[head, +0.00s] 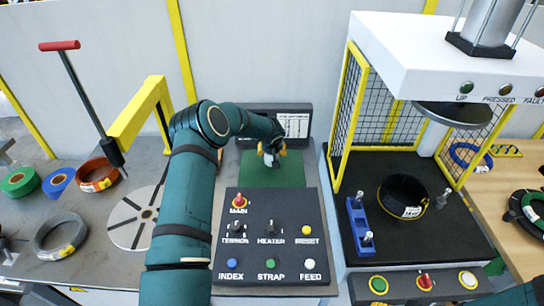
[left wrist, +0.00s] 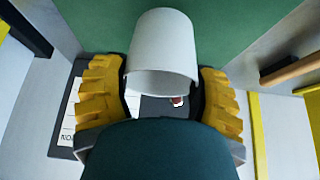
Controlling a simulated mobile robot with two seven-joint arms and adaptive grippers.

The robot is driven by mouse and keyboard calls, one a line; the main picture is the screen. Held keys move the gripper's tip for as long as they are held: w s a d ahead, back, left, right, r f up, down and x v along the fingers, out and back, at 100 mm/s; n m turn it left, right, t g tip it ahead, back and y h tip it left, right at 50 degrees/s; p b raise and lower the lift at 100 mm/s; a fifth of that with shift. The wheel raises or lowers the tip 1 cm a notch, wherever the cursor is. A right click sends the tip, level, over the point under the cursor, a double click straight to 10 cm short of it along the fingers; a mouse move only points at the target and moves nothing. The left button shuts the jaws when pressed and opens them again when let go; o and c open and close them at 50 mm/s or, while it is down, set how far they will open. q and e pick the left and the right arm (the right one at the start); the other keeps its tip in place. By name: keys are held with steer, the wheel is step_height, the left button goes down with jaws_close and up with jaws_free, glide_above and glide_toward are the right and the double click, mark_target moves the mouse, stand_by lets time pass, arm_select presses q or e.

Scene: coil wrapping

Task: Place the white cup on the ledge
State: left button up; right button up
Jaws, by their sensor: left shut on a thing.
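My left gripper (head: 272,156) is over the green mat behind the control panel. In the left wrist view its yellow ribbed fingers (left wrist: 163,105) are on both sides of the white cup (left wrist: 163,45) and shut on it. The cup's open rim faces the camera side of the picture. In the head view the cup is mostly hidden by the gripper. The green mat (head: 285,180) lies below and a dark board with a white printed sheet (head: 293,124) is behind. I cannot tell which surface is the ledge. My right gripper is not in view.
The control panel (head: 268,262) with knobs and buttons is in front of the mat. A yellow post (head: 140,112) and a red-handled lever (head: 78,90) are to the left. A yellow mesh cage (head: 352,110) of the press is to the right, with a black coil (head: 402,196) inside.

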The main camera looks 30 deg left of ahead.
arm_select(q)
steer(key=shift+f, duration=1.25)
steer(key=shift+f, duration=0.15)
steer(key=o, duration=1.1)
